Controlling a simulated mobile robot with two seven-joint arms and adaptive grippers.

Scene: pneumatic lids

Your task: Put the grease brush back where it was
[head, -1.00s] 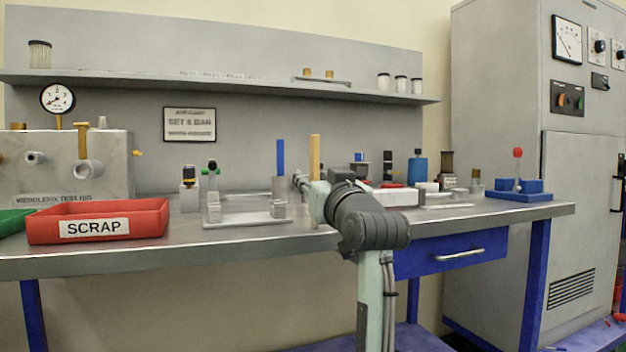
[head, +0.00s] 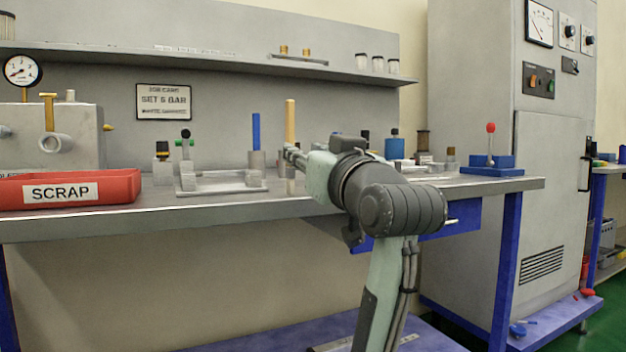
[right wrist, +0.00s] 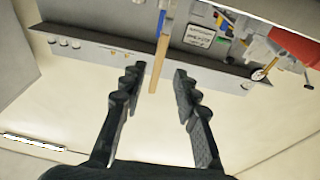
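An upright tan wooden handle (head: 290,120), which looks like the grease brush, stands at the bench to the right of a blue-handled tool (head: 256,131). Its lower part is partly behind my right gripper (head: 291,156), so I cannot tell whether it touches the bench. In the right wrist view the tan handle (right wrist: 156,68) lies between the two fingertips, nearer the left finger. The fingers of the right gripper (right wrist: 160,82) are apart, with a gap on the right side of the handle. My left gripper is out of view.
A metal fixture (head: 222,188) and a red SCRAP bin (head: 110,190) lie left on the bench (head: 200,207). A blue bottle (head: 395,148) and a blue base with a red-knobbed lever (head: 490,165) are to the right. A shelf (head: 200,63) runs above.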

